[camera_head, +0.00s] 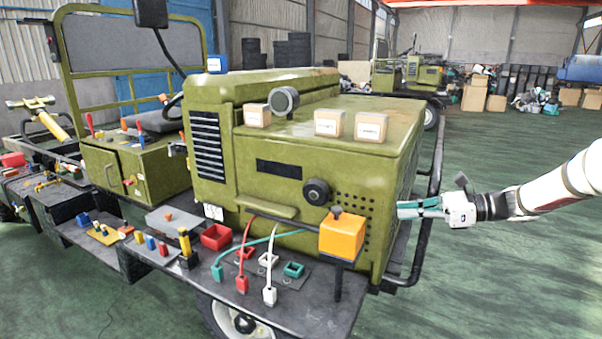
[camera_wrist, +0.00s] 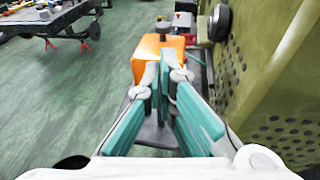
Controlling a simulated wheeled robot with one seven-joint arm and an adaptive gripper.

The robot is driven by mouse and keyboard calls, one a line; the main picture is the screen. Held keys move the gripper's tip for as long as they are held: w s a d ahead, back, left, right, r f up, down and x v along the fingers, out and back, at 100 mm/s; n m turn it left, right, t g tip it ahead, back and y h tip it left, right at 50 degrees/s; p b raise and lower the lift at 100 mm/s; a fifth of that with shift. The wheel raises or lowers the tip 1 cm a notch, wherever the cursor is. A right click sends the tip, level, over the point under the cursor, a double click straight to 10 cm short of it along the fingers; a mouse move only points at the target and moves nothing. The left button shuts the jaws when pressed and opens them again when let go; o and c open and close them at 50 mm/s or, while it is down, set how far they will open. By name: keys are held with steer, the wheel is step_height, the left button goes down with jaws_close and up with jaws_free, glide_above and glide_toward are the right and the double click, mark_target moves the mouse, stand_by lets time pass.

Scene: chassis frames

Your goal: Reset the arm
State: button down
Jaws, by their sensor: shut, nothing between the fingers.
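My gripper (camera_head: 402,209) is at the right in the head view, beside the right side of the olive-green chassis (camera_head: 400,150). My white arm reaches in from the right edge. In the wrist view, the teal fingers of my gripper (camera_wrist: 165,72) are shut with nothing between them. They point toward an orange block (camera_wrist: 150,48) that lies beyond them. The orange block also shows in the head view (camera_head: 341,237), on a post at the chassis's front right corner. I cannot tell from these views whether my gripper touches the chassis.
The chassis's perforated panel (camera_wrist: 280,100) is close on the right in the wrist view. A black rail (camera_head: 425,235) runs along the chassis near my gripper. The front shelf (camera_head: 180,262) holds red, white and green cables and sockets. Open green floor (camera_head: 500,285) lies to the right.

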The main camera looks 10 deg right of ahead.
steer(key=s+a+r+n+g+h, duration=0.25)
steer(key=s+a+n+h, duration=0.2)
steer(key=s+a, duration=0.25)
steer(key=s+a+r+n+g+h, duration=0.2)
steer(key=s+a+n+g+h, duration=0.1)
steer(key=s+a+n, duration=0.35)
steer(key=s+r+n+t+h, duration=0.2)
steer(key=s+n+t+h, duration=0.2)
steer(key=s+n, duration=0.7)
steer(key=shift+s+r+n+h, duration=0.3)
steer(key=shift+s+h, duration=0.95)
steer(key=shift+s, duration=3.55)
steer(key=c, duration=2.3)
jaws_free()
steer(key=shift+f, duration=0.1)
